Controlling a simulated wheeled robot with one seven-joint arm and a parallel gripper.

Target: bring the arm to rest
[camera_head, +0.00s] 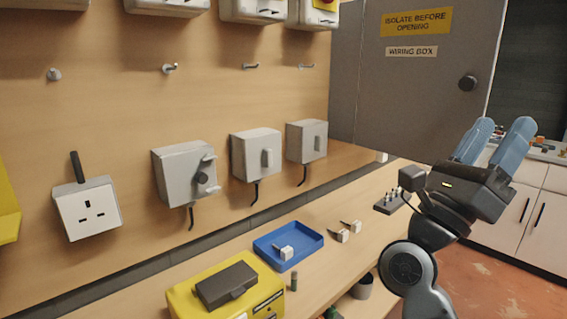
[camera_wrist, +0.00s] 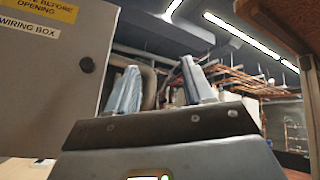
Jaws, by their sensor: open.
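My gripper (camera_head: 496,142) is raised at the right in the head view, in front of the grey wiring box door (camera_head: 415,110). Its two blue fingers point up and stand apart with nothing between them. In the wrist view the gripper (camera_wrist: 160,88) also shows open and empty, with pipes and ceiling lights beyond. My arm rises from the lower right of the head view, bent at the elbow.
A wooden bench carries a blue tray (camera_head: 262,247) with a small white part, a yellow case (camera_head: 190,303) and loose parts. White cabinets (camera_head: 530,225) stand behind at right.

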